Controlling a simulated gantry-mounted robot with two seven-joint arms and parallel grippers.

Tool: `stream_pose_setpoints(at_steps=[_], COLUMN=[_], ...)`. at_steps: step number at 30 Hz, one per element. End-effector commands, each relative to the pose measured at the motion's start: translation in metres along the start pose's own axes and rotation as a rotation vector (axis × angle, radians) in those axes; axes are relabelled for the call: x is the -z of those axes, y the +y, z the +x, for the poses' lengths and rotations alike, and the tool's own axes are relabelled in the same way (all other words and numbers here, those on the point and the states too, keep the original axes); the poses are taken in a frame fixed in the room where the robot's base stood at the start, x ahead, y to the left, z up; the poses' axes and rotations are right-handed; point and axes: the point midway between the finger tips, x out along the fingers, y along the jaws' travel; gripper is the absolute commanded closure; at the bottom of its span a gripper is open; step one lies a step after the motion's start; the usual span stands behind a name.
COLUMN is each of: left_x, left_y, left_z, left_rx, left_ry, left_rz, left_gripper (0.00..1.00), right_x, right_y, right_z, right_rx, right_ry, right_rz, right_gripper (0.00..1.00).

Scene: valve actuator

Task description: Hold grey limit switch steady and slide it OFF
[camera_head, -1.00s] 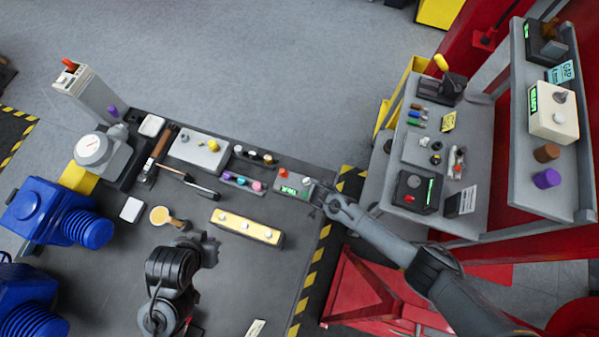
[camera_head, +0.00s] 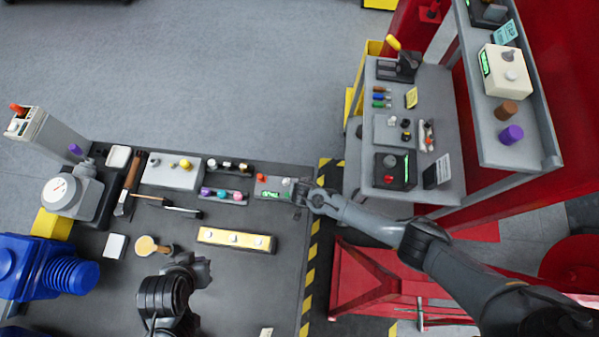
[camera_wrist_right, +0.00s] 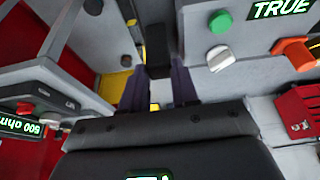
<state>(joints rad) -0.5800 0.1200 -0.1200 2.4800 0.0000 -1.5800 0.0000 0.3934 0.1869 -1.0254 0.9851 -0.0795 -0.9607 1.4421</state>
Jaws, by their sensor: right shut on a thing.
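A grey box (camera_head: 268,189) with a green display, a red knob and a pale knob sits at the far right of the dark bench. The right wrist view shows its display reading TRUE (camera_wrist_right: 282,9), with a green button, a white knob and an orange knob. My right gripper (camera_head: 300,191) is at the box's right end. In the right wrist view its dark fingers (camera_wrist_right: 160,88) are shut on a dark block (camera_wrist_right: 158,46) beside the box. I cannot tell if this block belongs to the switch. My left gripper (camera_head: 196,264) hangs over the bench, away from the box; its jaws are unclear.
A grey shelf stand with controls (camera_head: 440,192) is to the right, past the striped bench edge (camera_head: 312,250). Blue motors (camera_head: 40,268) stand far left.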

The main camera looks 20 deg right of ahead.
Motion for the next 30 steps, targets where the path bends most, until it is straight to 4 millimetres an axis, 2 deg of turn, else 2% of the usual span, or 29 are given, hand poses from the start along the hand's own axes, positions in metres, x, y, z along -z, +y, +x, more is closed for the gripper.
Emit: stream_pose_setpoints(at_steps=[18,23,30], left_x=[0.0,0.0,0.0], left_y=[0.0,0.0,0.0], left_z=[0.0,0.0,0.0], left_rx=[0.0,0.0,0.0], left_ry=[0.0,0.0,0.0], left_rz=[0.0,0.0,0.0], left_gripper=[1.0,1.0,1.0], right_x=[0.033,0.033,0.017], right_y=[-0.004,0.002,0.005], right_z=[-0.075,-0.06,-0.027], right_rx=[0.021,0.025,0.009], right_ry=[0.008,0.013,0.009], right_rz=[-0.003,-0.002,0.004], right_gripper=[1.0,1.0,1.0])
